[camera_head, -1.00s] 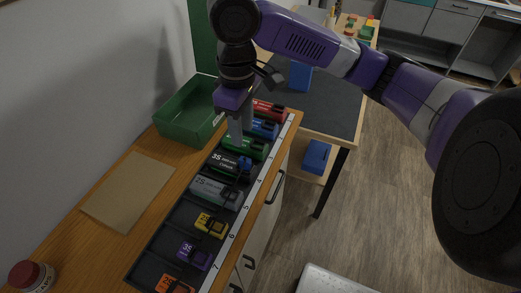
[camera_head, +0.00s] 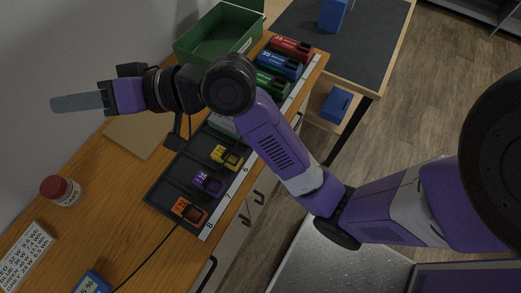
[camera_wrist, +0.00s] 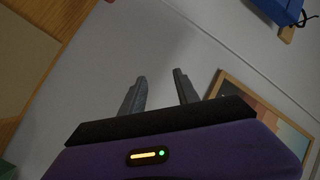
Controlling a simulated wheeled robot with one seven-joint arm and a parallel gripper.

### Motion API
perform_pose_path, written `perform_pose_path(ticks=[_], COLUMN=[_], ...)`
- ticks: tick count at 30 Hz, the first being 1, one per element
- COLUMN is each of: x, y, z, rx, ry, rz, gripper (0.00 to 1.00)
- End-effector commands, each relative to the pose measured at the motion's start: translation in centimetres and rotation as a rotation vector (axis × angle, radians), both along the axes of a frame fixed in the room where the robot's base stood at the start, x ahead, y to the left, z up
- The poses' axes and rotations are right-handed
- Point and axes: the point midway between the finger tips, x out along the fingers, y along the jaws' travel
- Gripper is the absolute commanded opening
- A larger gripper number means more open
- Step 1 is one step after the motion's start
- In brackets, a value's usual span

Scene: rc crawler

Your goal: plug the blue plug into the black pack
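My gripper (camera_head: 78,103) is raised over the left of the bench and points left, toward the wall. In the wrist view its two grey fingers (camera_wrist: 160,92) stand apart with nothing between them. The black pack and the blue plug cannot be seen now; my arm covers that middle part of the slotted black tray (camera_head: 165,192). A piece of the grey pack (camera_head: 222,125) shows beside my arm.
Red (camera_head: 291,48), blue (camera_head: 279,64) and green (camera_head: 272,84) packs fill the tray's far end. A green bin (camera_head: 215,35), red-lidded jar (camera_head: 60,190) and blue meter (camera_head: 92,282) stand around.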

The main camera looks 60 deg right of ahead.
Motion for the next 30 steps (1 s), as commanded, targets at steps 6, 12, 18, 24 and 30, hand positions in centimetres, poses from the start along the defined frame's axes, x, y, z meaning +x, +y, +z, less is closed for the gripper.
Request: perform_pose_path(ticks=[6,12,18,24,30], x=[-2.8,-8.0,-15.7,-24.6,-31.8], y=[0.0,-1.5,-3.7,-6.4,-9.0], z=[-4.1,-9.7,-14.8,-17.4,-17.0], rx=[0.105,0.06,-0.113,-0.38,-0.654], ry=[-0.016,0.014,0.049,0.046,-0.012], rz=[-0.204,-0.386,-0.511,-0.54,-0.473], gripper=[0.37,0.37,0.37,0.37,0.37])
